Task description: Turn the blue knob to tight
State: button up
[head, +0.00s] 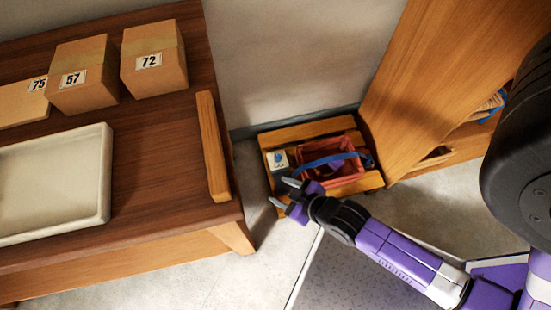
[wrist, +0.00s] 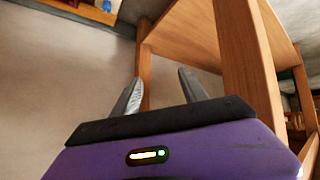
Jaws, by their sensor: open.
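The blue knob (head: 279,158) is small and sits on a white plate at the left end of a low slatted wooden stand (head: 312,131) on the floor. Its pointer and the plate's markings are too small to read. My gripper (head: 280,191) is open and empty, below the knob in the head view and apart from it. In the wrist view, my gripper (wrist: 159,78) has bare floor and a wooden leg behind its spread fingers. The knob cannot be made out there.
A red crate (head: 312,178) with a blue handle stands on the stand. A wooden table (head: 160,190) with boxes (head: 82,75) and a white tray (head: 100,165) is on the left. A wooden cabinet (head: 415,80) is on the right. Table legs (wrist: 144,65) stand close in the wrist view.

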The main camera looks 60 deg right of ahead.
jog(key=w+d+f+g+b, duration=0.2)
jog(key=w+d+f, duration=0.1)
jog(key=f, duration=0.4)
jog(key=w+d+f+g+b, duration=0.1)
jog(key=w+d+f+b, duration=0.2)
jog(key=f, duration=0.5)
jog(key=m+g+y+b, duration=0.2)
jog(key=g+b, duration=0.4)
jog(key=b, duration=0.6)
send_over(278, 157)
jog(key=f, duration=1.2)
jog(key=shift+a, duration=0.4)
jog(key=shift+d+r+y+b, duration=0.2)
jog(key=shift+d+y+b, duration=0.2)
jog(key=shift+d, duration=0.05)
notch_tip(278, 157, down, 8)
jog(key=b, duration=0.4)
jog(key=shift+r, duration=0.25)
grip_shut()
